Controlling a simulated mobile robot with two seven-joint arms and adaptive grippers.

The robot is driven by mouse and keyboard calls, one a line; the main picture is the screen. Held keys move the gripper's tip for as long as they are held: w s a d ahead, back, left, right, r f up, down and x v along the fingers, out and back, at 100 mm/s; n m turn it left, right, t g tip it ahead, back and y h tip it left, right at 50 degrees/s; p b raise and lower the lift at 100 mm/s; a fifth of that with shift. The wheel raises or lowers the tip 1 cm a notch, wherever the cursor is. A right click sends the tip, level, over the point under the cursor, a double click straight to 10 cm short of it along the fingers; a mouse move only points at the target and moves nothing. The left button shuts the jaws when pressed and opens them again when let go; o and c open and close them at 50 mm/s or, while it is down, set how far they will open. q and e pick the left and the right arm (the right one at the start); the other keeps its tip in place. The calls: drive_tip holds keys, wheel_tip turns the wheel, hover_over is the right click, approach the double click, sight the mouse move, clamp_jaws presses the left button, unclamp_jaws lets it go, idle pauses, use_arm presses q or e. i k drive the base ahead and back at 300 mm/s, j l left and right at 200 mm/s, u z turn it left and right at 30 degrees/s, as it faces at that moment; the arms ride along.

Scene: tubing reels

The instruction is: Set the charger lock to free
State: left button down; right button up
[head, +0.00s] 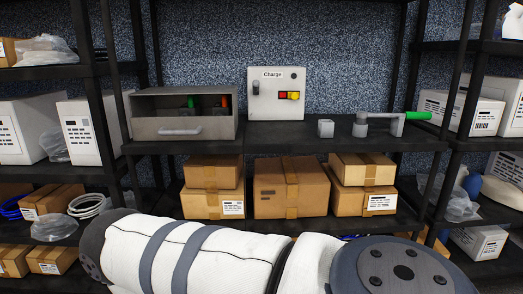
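A pale grey control box labelled "Charge" (276,93) stands upright on the middle shelf. It has a red and a yellow button (289,95) at its centre, a dark knob at its upper right and a small lever-like part on its left side. To its right, a grey lever (382,116) with a green grip (418,115) sits on a round pivot, its grip pointing right. A small grey block (326,128) stands left of the pivot, apart from the lever. No part is labelled as the lock. Neither gripper is in view.
Cardboard boxes (290,188) fill the shelf below. The shelf top (280,135) before the control box is clear. Side racks hold white boxes.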

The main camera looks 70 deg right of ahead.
sight(294, 96)
drive_tip(key=z, duration=2.3)
